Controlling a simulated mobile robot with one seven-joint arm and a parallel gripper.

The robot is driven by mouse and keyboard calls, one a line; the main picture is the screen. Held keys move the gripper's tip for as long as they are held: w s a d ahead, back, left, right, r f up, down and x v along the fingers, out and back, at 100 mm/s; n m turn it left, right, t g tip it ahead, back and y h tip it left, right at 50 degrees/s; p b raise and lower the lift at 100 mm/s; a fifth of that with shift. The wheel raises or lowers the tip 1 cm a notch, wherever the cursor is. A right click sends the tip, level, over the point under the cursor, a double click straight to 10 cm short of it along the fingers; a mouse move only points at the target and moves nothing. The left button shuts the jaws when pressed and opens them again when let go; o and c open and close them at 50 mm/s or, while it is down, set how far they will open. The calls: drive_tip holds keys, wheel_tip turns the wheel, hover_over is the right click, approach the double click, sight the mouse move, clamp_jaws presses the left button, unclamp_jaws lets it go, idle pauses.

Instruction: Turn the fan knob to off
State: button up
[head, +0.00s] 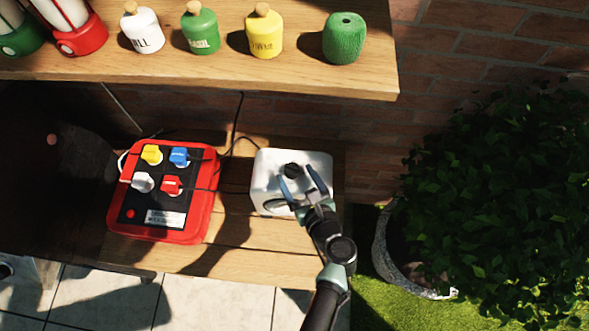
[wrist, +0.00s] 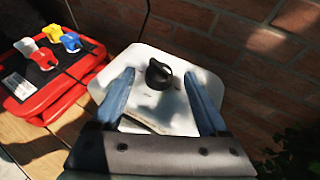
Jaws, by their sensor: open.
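A white box (head: 262,170) with rounded corners sits on the wooden bench and carries a black knob (head: 292,170) on its top. No label naming the fan is readable. My gripper (head: 298,173) is open above this box. In the wrist view the black knob (wrist: 158,74) appears between my two blue fingertips, with a gap on each side; I cannot tell the exact height between them. The knob has a raised grip and a pointed edge. A dark slot, partly hidden by my gripper, shows on the near part of the box top.
A red box (head: 210,200) with yellow, blue, white and red knobs stands to the left. A wooden shelf (head: 220,78) with several jars overhangs the back. A brick wall (head: 375,135) is behind. A leafy potted plant (head: 490,190) stands at right.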

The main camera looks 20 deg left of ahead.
drive_tip(key=shift+x, duration=1)
clamp_jaws()
